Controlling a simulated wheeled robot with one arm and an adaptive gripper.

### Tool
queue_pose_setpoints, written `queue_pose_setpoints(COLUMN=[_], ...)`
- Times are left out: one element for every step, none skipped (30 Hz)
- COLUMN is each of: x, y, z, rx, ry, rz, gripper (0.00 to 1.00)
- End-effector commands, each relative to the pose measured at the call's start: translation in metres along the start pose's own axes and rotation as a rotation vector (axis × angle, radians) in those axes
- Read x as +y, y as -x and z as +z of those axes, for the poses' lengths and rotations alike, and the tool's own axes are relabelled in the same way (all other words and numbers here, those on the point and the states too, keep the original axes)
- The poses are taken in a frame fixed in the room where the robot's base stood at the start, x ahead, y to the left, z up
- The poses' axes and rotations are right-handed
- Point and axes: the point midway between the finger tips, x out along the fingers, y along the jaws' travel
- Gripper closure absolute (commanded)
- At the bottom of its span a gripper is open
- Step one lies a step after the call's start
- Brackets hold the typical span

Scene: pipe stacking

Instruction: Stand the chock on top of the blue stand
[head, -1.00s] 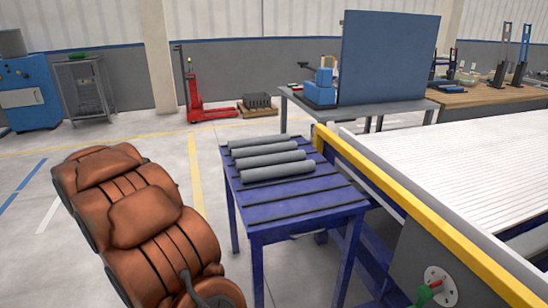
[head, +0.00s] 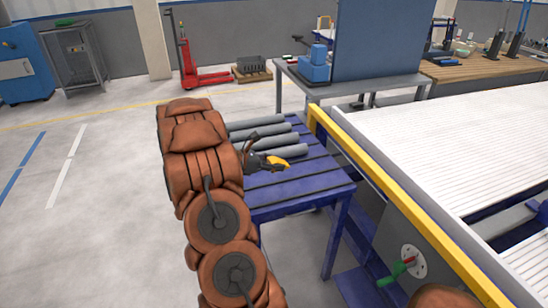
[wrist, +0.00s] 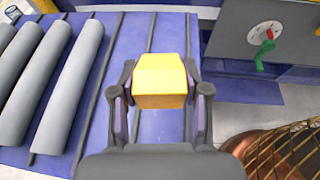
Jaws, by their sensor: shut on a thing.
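The yellow chock (wrist: 161,80) is held between the two fingers of my gripper (wrist: 162,92) in the wrist view. In the head view the chock (head: 279,163) shows beside my gripper (head: 256,158), over the blue stand (head: 325,172). In the wrist view the chock is over a bare part of the stand's top (wrist: 107,75), to the right of the grey pipes. I cannot tell whether its underside touches the top. My arm hides the left part of the stand in the head view.
Several grey pipes (head: 263,134) lie side by side on the stand. A yellow rail (head: 380,182) of a conveyor runs close along its right side. A green-handled crank (wrist: 264,48) is on the grey panel. The stand's front part is clear.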

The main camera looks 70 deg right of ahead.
Motion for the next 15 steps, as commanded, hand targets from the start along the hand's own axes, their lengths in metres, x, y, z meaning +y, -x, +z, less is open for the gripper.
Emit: queue_pose_setpoints(x=[-0.001,-0.001,-0.001,-0.001,-0.001,0.0,0.0,0.0,0.0,0.0,0.0,0.0,0.0,0.0,0.0], y=[-0.001,-0.002,-0.002,-0.003,-0.003,-0.004,-0.004,-0.005,-0.006,-0.007,-0.008,-0.01,-0.011,-0.012,-0.013], z=[-0.001,-0.002,-0.003,-0.005,-0.006,-0.008,-0.01,-0.012,-0.015,-0.017,-0.02,-0.024,-0.026,-0.029,-0.033], rx=[0.0,0.0,0.0,0.0,0.0,0.0,0.0,-0.001,0.0,0.0,0.0,0.0,0.0,0.0,0.001], ry=[-0.001,-0.002,-0.002,-0.001,-0.001,-0.001,-0.001,-0.001,-0.001,-0.001,0.0,0.0,0.0,0.001,0.001], rz=[-0.003,-0.003,-0.003,-0.002,-0.002,-0.002,-0.002,-0.001,-0.001,-0.001,-0.001,-0.001,-0.001,-0.001,-0.001], gripper=[0.91,0.91,0.91,0.91,0.91,0.91,0.91,0.91,0.91,0.91,0.91,0.91,0.91,0.91,0.91])
